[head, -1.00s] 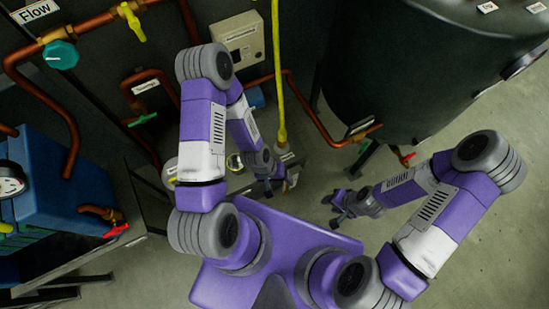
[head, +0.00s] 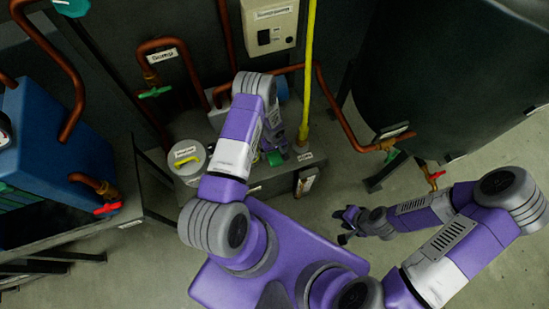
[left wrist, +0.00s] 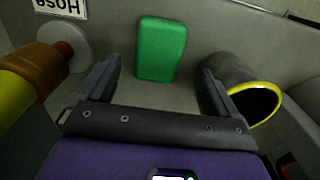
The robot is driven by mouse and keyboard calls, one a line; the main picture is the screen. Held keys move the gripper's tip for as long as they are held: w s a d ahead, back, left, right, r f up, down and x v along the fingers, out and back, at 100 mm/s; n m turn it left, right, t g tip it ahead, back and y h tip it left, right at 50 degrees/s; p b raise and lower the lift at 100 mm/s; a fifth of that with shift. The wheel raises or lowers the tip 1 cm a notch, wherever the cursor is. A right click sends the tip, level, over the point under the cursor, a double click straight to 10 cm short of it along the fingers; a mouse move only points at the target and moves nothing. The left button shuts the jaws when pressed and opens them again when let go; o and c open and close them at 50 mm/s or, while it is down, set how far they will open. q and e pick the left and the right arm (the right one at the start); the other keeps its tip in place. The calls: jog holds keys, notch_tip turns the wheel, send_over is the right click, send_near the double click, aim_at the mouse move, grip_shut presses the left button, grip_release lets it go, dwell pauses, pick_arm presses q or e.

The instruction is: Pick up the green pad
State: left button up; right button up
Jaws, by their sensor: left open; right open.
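The green pad (left wrist: 161,48) is a rounded green block. In the left wrist view it is upright at top centre, beyond and between the fingertips, with no visible grip on it. In the head view a small green patch (head: 275,158) shows beside my left gripper, on the grey bench, partly hidden by my arm. My left gripper (left wrist: 159,68) is open and empty, with one finger on each side of the pad in the picture. My right gripper (head: 347,222) is open over the floor, away from the bench; nothing shows in it.
The grey bench (head: 255,182) holds a white canister with a yellow handle (head: 187,157).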

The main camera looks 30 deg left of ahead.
aim_at(275, 156)
pick_arm(q)
notch_tip(275, 156, down, 4)
jog(key=shift+d+r+b, duration=0.15)
jog(key=shift+b, duration=0.3)
jog(key=c, duration=1.1)
notch_tip(275, 156, up, 10)
jog(key=p, duration=0.3)
jog(key=shift+r, duration=0.1)
jog(key=shift+c, duration=0.2)
